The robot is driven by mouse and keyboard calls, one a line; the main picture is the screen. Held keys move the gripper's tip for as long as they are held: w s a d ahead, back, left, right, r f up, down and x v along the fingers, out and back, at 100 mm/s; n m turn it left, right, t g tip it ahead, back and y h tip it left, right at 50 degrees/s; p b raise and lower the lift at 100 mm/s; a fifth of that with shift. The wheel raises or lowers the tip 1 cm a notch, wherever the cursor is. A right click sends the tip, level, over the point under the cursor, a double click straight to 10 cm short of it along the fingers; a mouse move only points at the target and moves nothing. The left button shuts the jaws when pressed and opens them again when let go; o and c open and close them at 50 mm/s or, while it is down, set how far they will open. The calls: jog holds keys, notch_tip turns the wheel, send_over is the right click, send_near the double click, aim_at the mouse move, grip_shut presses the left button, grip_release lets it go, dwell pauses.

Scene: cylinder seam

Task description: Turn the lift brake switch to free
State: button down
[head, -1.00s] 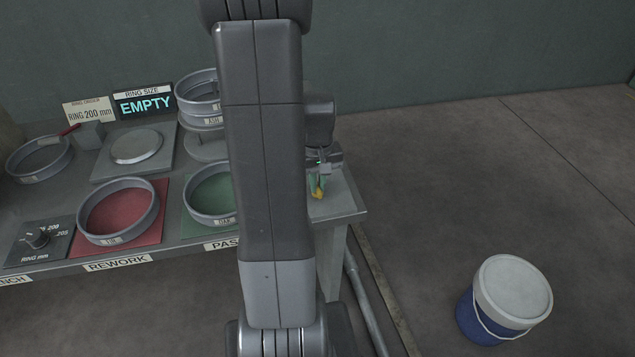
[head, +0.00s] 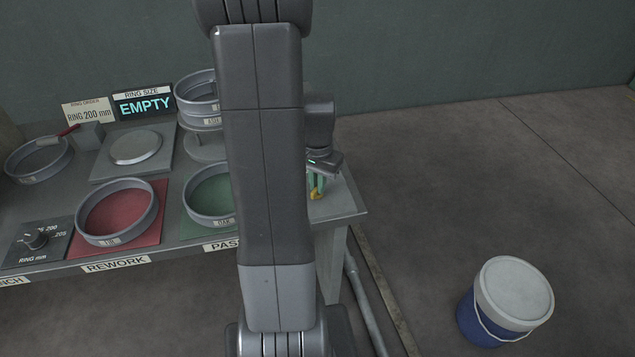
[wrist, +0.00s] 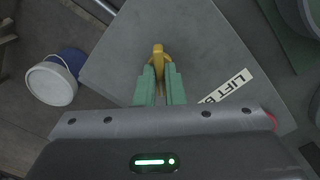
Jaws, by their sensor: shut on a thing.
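The lift brake switch has a yellow handle (wrist: 158,54), which shows in the wrist view between the green fingertips of my gripper (wrist: 158,78). My gripper is shut on this handle. In the head view the yellow handle (head: 315,194) shows just below my gripper (head: 315,185), at the right end of the bench. The switch's base and position marks are hidden.
The bench (head: 345,205) holds rings on a red pad (head: 152,192) and a green pad, a ring-size knob (head: 35,239) and an "EMPTY" display (head: 146,105). A blue bucket with a white lid (head: 513,290) stands on the floor at right. The floor around it is clear.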

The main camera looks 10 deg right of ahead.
jog(key=shift+m, duration=0.3)
dwell(0.4)
jog(key=c, duration=1.5)
grip_release()
jog(key=shift+r, duration=0.1)
notch_tip(320, 180, up, 14)
jog(key=shift+f+p, duration=0.15)
jog(key=shift+p, duration=0.25)
